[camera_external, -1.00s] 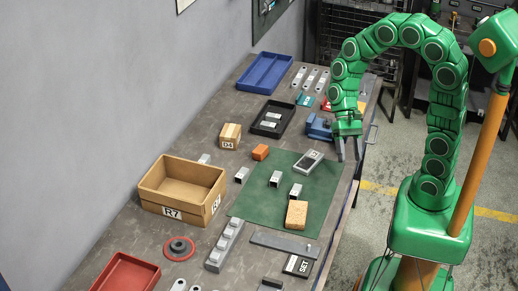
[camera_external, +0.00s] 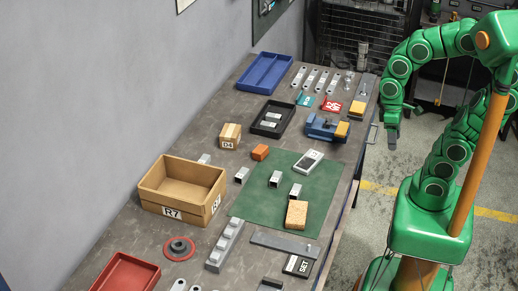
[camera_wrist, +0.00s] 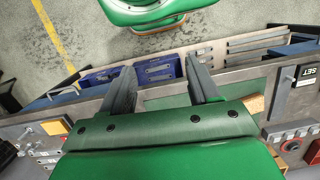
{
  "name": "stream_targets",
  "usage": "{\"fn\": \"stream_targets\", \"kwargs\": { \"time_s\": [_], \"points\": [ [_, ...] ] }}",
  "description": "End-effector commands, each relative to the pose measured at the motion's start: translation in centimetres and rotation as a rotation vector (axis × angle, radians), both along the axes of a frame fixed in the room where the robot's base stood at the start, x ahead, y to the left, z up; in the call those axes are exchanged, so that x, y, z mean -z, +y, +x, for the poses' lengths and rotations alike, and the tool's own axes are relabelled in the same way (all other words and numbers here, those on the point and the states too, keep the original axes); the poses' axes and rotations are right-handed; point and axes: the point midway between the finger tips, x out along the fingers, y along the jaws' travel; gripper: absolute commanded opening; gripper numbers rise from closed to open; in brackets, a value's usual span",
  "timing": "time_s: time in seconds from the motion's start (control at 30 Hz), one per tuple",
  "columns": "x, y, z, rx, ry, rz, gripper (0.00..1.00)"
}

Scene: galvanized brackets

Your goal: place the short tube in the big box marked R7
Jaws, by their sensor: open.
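The big cardboard box marked R7 (camera_external: 172,211) stands open on the left of the bench, and its visible inside looks empty. Short grey square tube pieces lie near it: one on the green mat's middle (camera_external: 275,179), one further right on the mat (camera_external: 296,191), one at the mat's left edge (camera_external: 241,175), and one partly hidden behind the box (camera_external: 204,159). I cannot tell which is the short tube. My gripper (camera_external: 392,137) hangs beyond the bench's right edge, away from them. In the wrist view, my gripper (camera_wrist: 160,88) has its fingers apart with nothing between them.
A small D4 box (camera_external: 230,136), blue vise (camera_external: 322,127), black tray (camera_external: 272,119), blue tray (camera_external: 265,72) and red bin (camera_external: 125,273) stand around.

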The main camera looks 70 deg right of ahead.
Motion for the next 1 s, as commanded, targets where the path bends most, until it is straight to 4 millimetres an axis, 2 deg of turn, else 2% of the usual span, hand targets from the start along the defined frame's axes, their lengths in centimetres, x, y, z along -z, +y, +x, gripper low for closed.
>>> {"fn": "stream_targets", "kwargs": {
  "time_s": [0.1, 0.17, 0.67, 0.77, 0.87, 1.0],
  "points": [
    [-0.5, -0.6, -0.5, -0.032, -0.032, -0.025, 0.61],
    [-0.6, -0.7, -0.6, -0.041, -0.038, -0.031, 0.70],
    [-0.6, -0.8, -0.6, -0.046, -0.040, -0.036, 0.70],
    [-0.5, -0.7, 0.1, -0.046, -0.040, -0.037, 0.70],
    [-0.3, -0.5, 1.6, -0.047, -0.044, -0.040, 0.70],
    [0.1, 0.2, 4.9, -0.046, -0.060, -0.046, 0.70]
  ]
}}
